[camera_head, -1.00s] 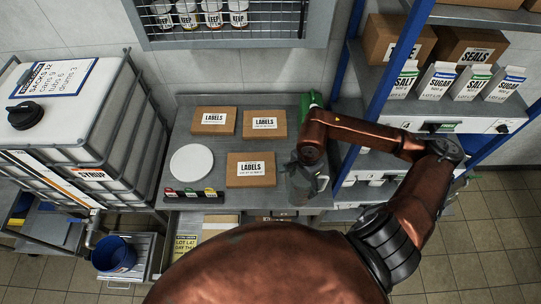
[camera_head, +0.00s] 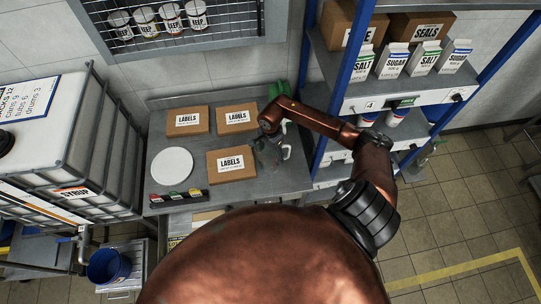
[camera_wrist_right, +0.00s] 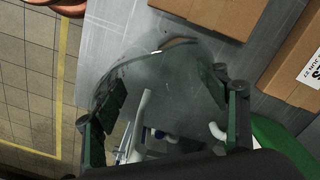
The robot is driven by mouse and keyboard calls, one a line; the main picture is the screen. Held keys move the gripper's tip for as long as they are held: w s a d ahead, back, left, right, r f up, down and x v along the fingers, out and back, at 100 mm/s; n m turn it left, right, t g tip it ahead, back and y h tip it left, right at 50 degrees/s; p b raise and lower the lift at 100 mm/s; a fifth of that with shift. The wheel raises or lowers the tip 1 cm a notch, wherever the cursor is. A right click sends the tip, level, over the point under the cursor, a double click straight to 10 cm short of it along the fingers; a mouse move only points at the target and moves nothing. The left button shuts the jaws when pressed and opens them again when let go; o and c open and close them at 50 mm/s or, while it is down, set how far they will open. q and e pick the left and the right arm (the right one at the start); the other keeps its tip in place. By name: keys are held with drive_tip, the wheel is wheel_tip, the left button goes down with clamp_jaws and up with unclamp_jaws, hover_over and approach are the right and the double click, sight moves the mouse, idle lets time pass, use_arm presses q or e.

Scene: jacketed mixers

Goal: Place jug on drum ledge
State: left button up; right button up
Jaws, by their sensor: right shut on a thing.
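A clear jug (camera_head: 273,156) is at the right end of the grey counter (camera_head: 166,228), in the head view. My right gripper (camera_head: 268,134) is above it, and its fingers are hard to make out there. In the right wrist view my right gripper (camera_wrist_right: 172,108) has its two dark fingers on either side of the see-through jug (camera_wrist_right: 160,72), shut on it. I cannot tell whether the jug's base touches the counter. My left gripper is not in view. I cannot make out a drum ledge in these views.
Several LABELS boxes (camera_head: 231,164), a white round disc (camera_head: 172,165) and a small black strip with coloured tags (camera_head: 179,197) lie on the counter. A shelf rack (camera_head: 345,70) stands close on the right. A SYRUP tank (camera_head: 75,150) is at the left.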

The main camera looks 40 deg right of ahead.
drive_tip(key=shift+s+f+p, duration=0.1)
drive_tip(key=shift+f+p, duration=0.4)
drive_tip(key=shift+f, duration=0.6)
drive_tip(key=shift+f+b, duration=0.2)
drive_tip(key=shift+b, duration=0.15)
drive_tip(key=o, duration=1.2)
drive_tip(key=shift+r, duration=0.1)
drive_tip(key=shift+o, duration=0.2)
